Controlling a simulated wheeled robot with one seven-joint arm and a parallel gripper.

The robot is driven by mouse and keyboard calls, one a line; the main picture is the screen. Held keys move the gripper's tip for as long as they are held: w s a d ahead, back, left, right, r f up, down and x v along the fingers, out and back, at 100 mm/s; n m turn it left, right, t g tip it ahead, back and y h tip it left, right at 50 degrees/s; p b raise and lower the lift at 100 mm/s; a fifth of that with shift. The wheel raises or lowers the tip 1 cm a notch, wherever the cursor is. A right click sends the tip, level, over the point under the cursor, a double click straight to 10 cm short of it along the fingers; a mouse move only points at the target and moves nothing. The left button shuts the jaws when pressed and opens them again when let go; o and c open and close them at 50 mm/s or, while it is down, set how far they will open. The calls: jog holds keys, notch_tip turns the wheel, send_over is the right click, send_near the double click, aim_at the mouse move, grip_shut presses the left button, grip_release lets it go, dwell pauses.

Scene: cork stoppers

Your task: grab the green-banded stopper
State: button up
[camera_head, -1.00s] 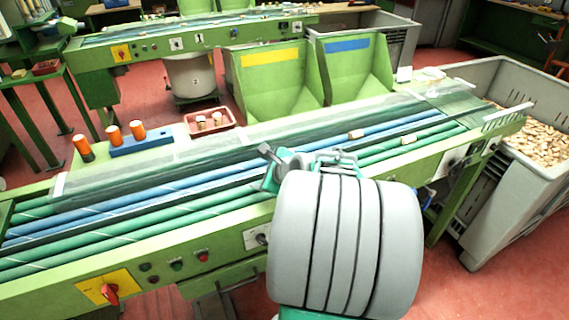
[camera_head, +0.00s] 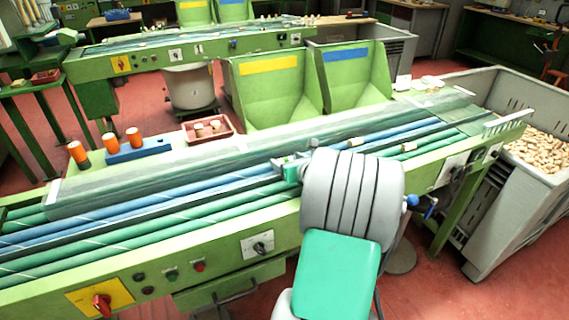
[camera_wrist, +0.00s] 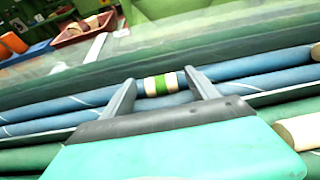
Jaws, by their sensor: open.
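The green-banded stopper (camera_wrist: 161,84) is a small pale cylinder with a green band, lying on the blue rollers in the wrist view. My gripper (camera_wrist: 160,79) is open, with one finger on each side of it and a visible gap at the fingertips. I cannot tell whether the fingers are level with it or above it. In the head view my gripper (camera_head: 290,168) is over the roller conveyor (camera_head: 120,228), and I cannot make out the banded stopper there; my arm covers part of that area.
Plain stoppers lie on the rollers to the right, one on blue (camera_head: 355,142) and one on green (camera_head: 408,147). A clear cover (camera_head: 200,165) runs along the conveyor's far side.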

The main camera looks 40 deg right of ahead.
jog(key=shift+c, duration=0.4)
jog(key=c, duration=1.3)
jog(key=shift+r, duration=0.1)
